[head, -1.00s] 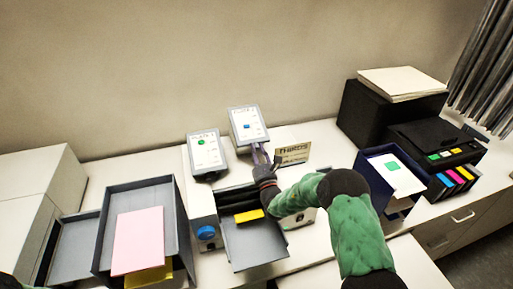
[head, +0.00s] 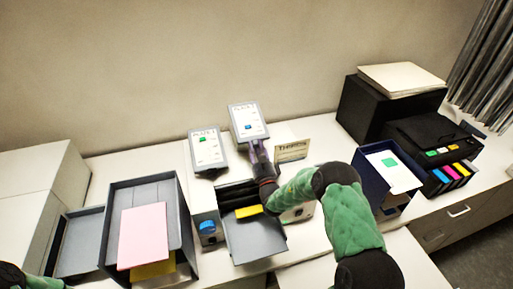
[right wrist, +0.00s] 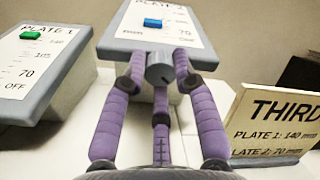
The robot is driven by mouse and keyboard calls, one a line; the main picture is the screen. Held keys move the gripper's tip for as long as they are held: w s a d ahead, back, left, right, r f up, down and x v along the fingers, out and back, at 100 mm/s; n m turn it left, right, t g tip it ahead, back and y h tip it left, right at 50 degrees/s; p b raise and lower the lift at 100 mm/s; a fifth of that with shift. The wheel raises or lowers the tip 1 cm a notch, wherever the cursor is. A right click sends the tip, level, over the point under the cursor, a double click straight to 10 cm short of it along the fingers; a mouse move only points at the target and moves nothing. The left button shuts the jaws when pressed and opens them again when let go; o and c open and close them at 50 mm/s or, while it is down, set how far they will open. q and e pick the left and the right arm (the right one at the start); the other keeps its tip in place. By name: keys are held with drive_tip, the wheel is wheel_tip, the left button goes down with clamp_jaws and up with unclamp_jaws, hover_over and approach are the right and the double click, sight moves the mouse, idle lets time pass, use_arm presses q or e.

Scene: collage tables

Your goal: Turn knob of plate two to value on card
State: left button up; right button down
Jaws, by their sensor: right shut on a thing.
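Plate two (head: 248,121) is a light tilted panel with a blue marker, at the back centre in the head view. In the right wrist view it is labelled PLATE 2 (right wrist: 125,22), with a blue marker (right wrist: 152,22) beside its scale and a grey knob (right wrist: 160,68) at its lower edge. My right gripper (head: 257,149), with purple fingers, is shut on the knob. A cream card (head: 291,151) stands to the right; its text (right wrist: 272,122) reads THIRD, PLATE 1: 140 mm and PLATE 2: 70 mm. My left arm only enters the lower-left corner.
Plate one (head: 206,150), with a green marker, stands left of plate two. A grey tray (head: 258,243) and a blue knob (head: 207,227) lie in front. A blue bin (head: 371,168) and a black printer (head: 430,133) stand right. A grey box (head: 113,205) stands left.

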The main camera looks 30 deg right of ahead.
idle(0.3)
drive_tip(key=c, duration=1)
unclamp_jaws()
drive_tip(key=shift+o, duration=0.2)
drive_tip(key=v, duration=1.2)
